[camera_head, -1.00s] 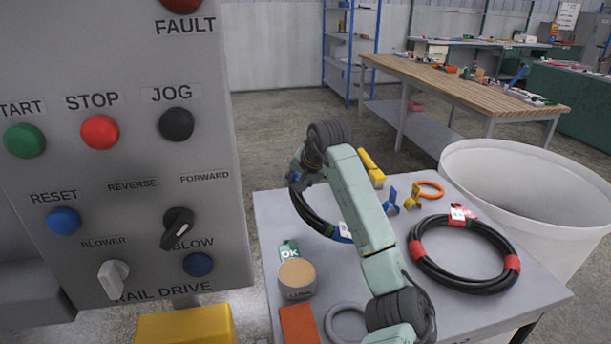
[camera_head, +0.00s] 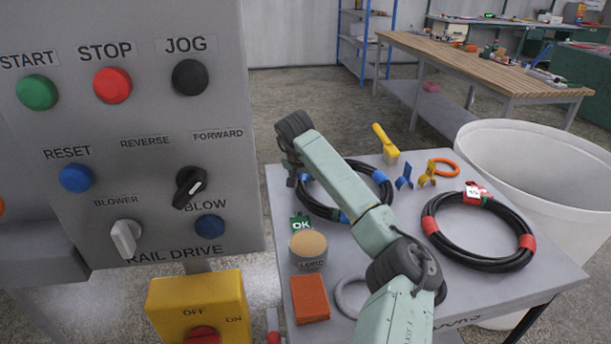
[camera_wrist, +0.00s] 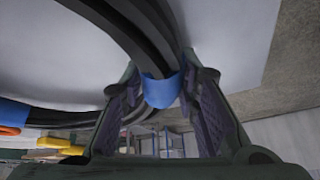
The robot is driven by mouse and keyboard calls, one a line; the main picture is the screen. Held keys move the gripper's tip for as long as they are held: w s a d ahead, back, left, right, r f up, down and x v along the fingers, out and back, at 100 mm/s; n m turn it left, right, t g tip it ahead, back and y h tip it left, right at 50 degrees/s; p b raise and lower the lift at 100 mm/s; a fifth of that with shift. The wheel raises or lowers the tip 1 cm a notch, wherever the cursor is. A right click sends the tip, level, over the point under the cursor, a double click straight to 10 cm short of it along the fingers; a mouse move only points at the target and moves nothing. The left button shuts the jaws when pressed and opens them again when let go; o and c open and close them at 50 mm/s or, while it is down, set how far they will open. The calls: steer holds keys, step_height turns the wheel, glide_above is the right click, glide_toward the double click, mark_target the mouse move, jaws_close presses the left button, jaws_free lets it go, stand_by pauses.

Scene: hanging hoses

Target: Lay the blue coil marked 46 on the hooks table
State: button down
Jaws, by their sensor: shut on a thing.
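The black coil with blue bands (camera_head: 384,189) is at the hooks table's far left part, partly hidden behind my arm. I cannot read its mark or tell whether it rests fully on the top. My gripper (camera_wrist: 165,90) is shut around the coil at a blue band (camera_wrist: 161,91) in the wrist view. In the head view the gripper is mostly hidden behind my wrist, over the table's far left edge. The hooks table (camera_head: 400,290) has a grey top, with its lettering partly covered by my arm.
A red-banded coil (camera_head: 430,225) lies on the right. A lube tin (camera_head: 308,247), green OK card (camera_head: 301,223), orange block (camera_head: 310,298) and grey ring (camera_head: 345,297) fill the near left. Hooks (camera_head: 404,177) stand at the back. A control panel (camera_head: 130,180) and white bin (camera_head: 540,165) flank the table.

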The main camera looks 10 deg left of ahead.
steer(key=shift+f, duration=0.4)
steer(key=c, duration=1.6)
jaws_free()
steer(key=shift+s, duration=0.1)
steer(key=o, duration=0.4)
steer(key=shift+f, duration=0.15)
steer(key=shift+o, duration=0.2)
steer(key=v, duration=1.2)
steer(key=shift+w+r, duration=0.2)
steer(key=shift+r, duration=0.1)
step_height(320, 180, up, 7)
steer(key=p, duration=0.4)
